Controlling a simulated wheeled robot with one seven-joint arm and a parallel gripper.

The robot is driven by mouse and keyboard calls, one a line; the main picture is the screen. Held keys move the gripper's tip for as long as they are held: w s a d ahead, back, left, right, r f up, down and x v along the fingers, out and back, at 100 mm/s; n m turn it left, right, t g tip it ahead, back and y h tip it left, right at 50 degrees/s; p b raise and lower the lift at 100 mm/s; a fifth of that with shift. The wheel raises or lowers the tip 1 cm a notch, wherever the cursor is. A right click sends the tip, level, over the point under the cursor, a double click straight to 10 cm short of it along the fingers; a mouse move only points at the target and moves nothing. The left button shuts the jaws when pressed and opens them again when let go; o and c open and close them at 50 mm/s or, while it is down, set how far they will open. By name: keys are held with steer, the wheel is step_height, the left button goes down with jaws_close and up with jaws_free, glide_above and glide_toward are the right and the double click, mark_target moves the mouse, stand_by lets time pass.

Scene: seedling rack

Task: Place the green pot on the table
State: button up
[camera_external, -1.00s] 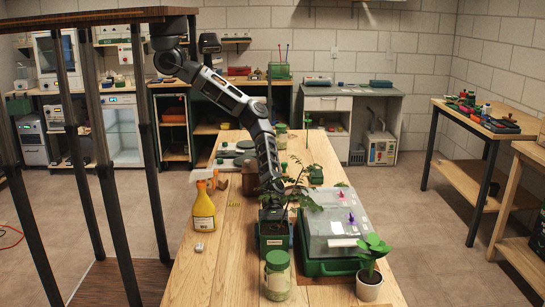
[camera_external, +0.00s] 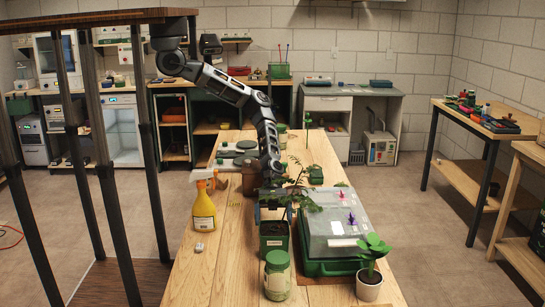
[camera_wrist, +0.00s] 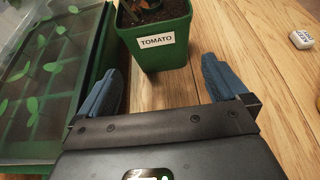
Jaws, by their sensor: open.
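The green pot (camera_external: 274,240) stands upright on the wooden table (camera_external: 235,270), left of the lidded seed tray. It holds a leafy plant and dark soil. In the wrist view the pot (camera_wrist: 163,48) has a white TOMATO label facing me, and its base appears to rest on the wood. My gripper (camera_external: 273,209) is at the pot's far side, near rim height. In the wrist view my gripper (camera_wrist: 161,68) is open, with its blue fingers apart and bare wood showing between the pot and the palm.
The green seed tray with a clear lid (camera_external: 335,225) is close beside the pot. A lidded jar (camera_external: 277,275) stands in front. A yellow spray bottle (camera_external: 204,210) and small white block (camera_external: 199,247) are left.

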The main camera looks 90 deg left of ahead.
steer(key=shift+v, duration=1.6)
